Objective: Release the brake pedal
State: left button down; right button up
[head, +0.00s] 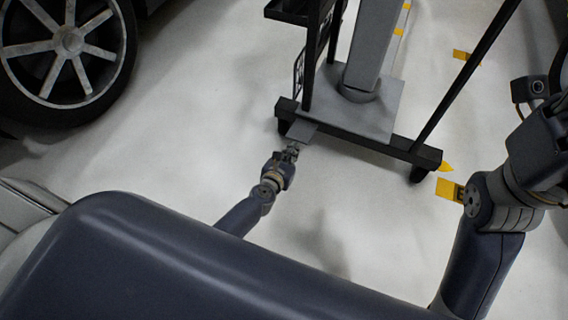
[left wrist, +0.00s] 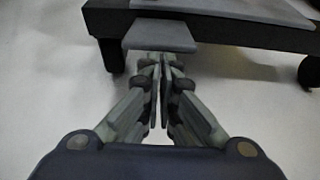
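The brake pedal (head: 301,131) is a small flat grey plate sticking out from the black base of a wheeled stand. It also shows in the left wrist view (left wrist: 160,36), at the top, left of centre. My left gripper (head: 291,151) is low over the floor, just in front of the pedal. In the left wrist view its fingers (left wrist: 158,62) are together with nothing seen between them, and their tips are at the pedal's near edge. I cannot tell whether they touch it. My right arm is at the right of the head view; its gripper is out of frame.
The stand's black base (head: 398,151) has castors and carries a grey column (head: 376,45) and black uprights. A car wheel (head: 68,42) is at the upper left. Yellow markings (head: 449,189) lie on the pale floor. The floor left of the stand is clear.

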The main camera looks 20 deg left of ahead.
pick_arm(q)
jog(key=v, duration=1.1)
dwell(0.4)
